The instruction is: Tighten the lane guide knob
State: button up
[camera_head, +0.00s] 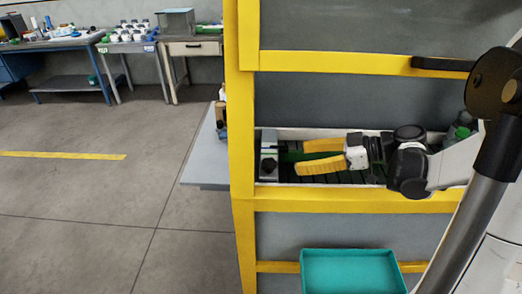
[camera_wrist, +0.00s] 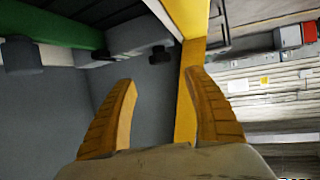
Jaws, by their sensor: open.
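A small black knob (camera_head: 268,165) sits on a grey metal block (camera_head: 268,143) at the left end of the lane inside the yellow-framed machine. In the wrist view a dark lobed knob (camera_wrist: 160,54), apparently the same one, stands ahead of my fingers on a grey part. My gripper (camera_head: 300,157) reaches in from the right with its yellow fingers spread and empty. Its fingertips are apart from the knob, a short way to its right. In the wrist view the knob lies beyond the gap of my gripper (camera_wrist: 160,78).
The yellow frame (camera_head: 330,201) borders the opening below and on the left. A dark cylinder (camera_wrist: 18,55) shows at left in the wrist view. A teal bin (camera_head: 352,272) is below. A green-capped bottle (camera_head: 460,130) stands at right.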

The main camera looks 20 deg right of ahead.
aim_at(269, 162)
jog(key=b+x, duration=0.3)
jog(key=x, duration=0.7)
jog(key=shift+a+f, duration=0.15)
jog(key=shift+a, duration=0.15)
jog(key=c, duration=1.2)
